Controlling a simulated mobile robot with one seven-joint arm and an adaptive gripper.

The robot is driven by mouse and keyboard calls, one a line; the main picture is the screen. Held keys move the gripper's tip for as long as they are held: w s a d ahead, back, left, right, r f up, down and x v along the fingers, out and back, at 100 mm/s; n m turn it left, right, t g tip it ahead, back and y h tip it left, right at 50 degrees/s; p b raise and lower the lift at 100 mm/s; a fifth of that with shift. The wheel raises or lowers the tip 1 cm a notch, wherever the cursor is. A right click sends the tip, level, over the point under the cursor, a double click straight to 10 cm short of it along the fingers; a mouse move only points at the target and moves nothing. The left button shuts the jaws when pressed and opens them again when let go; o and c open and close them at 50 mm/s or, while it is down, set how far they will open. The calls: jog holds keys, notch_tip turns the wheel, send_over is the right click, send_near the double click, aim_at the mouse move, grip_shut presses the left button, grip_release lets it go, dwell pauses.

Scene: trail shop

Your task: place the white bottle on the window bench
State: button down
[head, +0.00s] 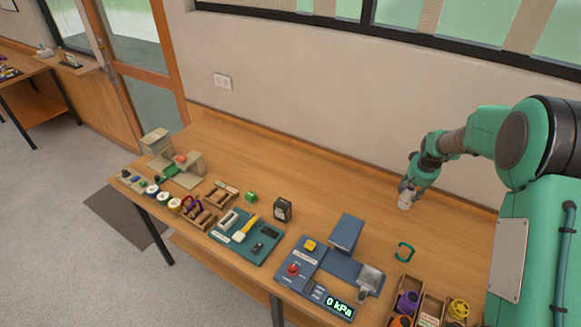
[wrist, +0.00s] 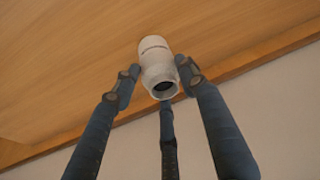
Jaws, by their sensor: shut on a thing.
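The white bottle (head: 404,202) is held in my gripper (head: 408,188) over the back right part of the long wooden bench (head: 330,185), which runs along the wall beneath a window. In the wrist view the white bottle (wrist: 154,52) shows its open, dark mouth toward the camera. The fingers of my gripper (wrist: 160,80) are shut around it. I cannot tell whether the bottle's base touches the bench top.
Wooden trays (head: 430,310) stand at front right. The back strip of the bench is clear. Another table (head: 25,72) stands far left.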

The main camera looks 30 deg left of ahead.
jog(key=w+a+r+n+y+p, duration=0.1)
jog(key=a+r+n, duration=0.1)
jog(key=a, duration=1.7)
jog(key=w+a+r+n+p, duration=0.1)
jog(key=a+n, duration=0.1)
jog(key=a, duration=1.7)
jog(key=s+a+r+n, duration=0.1)
jog(key=s+a, duration=0.6)
jog(key=a, duration=0.3)
jog(key=s+a+n+g+p, duration=0.1)
jog(key=s+a+n, duration=0.1)
jog(key=s+a, duration=0.5)
jog(key=s+a+r+n+p, duration=0.1)
jog(key=s+a, duration=0.6)
jog(key=a, duration=0.7)
jog(key=shift+s+a+r+n+y, duration=0.15)
jog(key=shift+a+r+n+y, duration=0.15)
jog(key=shift+r+n+y, duration=0.15)
jog(key=shift+f, duration=0.2)
jog(key=shift+f, duration=2.4)
jog(key=shift+f+b, duration=0.35)
jog(key=shift+f, duration=2.15)
